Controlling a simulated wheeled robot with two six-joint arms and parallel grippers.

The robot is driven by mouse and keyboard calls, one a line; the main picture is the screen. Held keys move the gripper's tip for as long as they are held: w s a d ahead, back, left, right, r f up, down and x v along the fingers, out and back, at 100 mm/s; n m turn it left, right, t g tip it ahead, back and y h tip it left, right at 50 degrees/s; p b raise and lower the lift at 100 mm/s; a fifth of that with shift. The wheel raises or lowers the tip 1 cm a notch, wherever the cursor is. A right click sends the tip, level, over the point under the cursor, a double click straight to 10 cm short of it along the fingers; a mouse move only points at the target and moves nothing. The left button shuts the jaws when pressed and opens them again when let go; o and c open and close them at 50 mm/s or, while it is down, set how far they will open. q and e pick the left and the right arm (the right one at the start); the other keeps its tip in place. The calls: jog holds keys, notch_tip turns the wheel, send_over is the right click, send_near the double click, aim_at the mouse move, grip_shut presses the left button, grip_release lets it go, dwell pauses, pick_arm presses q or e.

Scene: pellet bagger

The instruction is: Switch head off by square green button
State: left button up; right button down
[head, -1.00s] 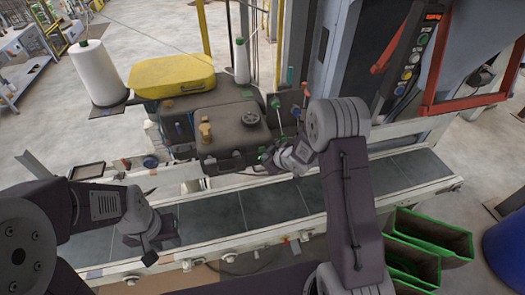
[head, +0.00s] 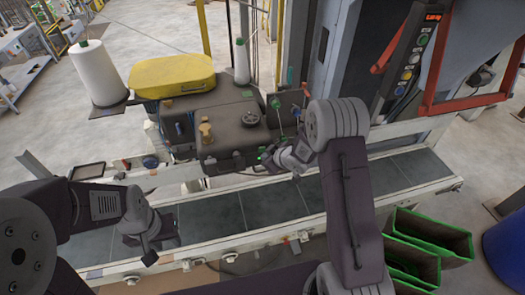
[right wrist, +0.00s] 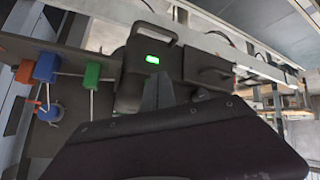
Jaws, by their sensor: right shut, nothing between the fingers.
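The dark sewing head (head: 225,122) stands over the conveyor in the middle of the head view. A lit green rectangular button (right wrist: 152,59) shows on its dark housing in the right wrist view. My right gripper (right wrist: 160,82) is shut and empty, its fingertips close below the lit button in that picture. I cannot tell whether they touch it. In the head view my right gripper (head: 268,157) is at the head's right front corner. My left gripper (head: 150,252) hangs over the conveyor's front edge at the left, away from the head; its jaw opening is unclear.
Levers with blue (right wrist: 45,66) and green (right wrist: 92,73) blocks stand beside the button. A yellow cover (head: 172,75) and white thread cones (head: 98,73) are behind the head. A control panel (head: 412,60) hangs at upper right. The conveyor belt (head: 210,215) is empty.

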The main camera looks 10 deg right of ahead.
jog(key=shift+w, duration=0.3)
jog(key=shift+w+p, duration=0.35)
jog(key=shift+w, duration=0.1)
dwell(0.6)
jog(key=shift+s+b, duration=0.45)
jog(key=shift+s, duration=0.5)
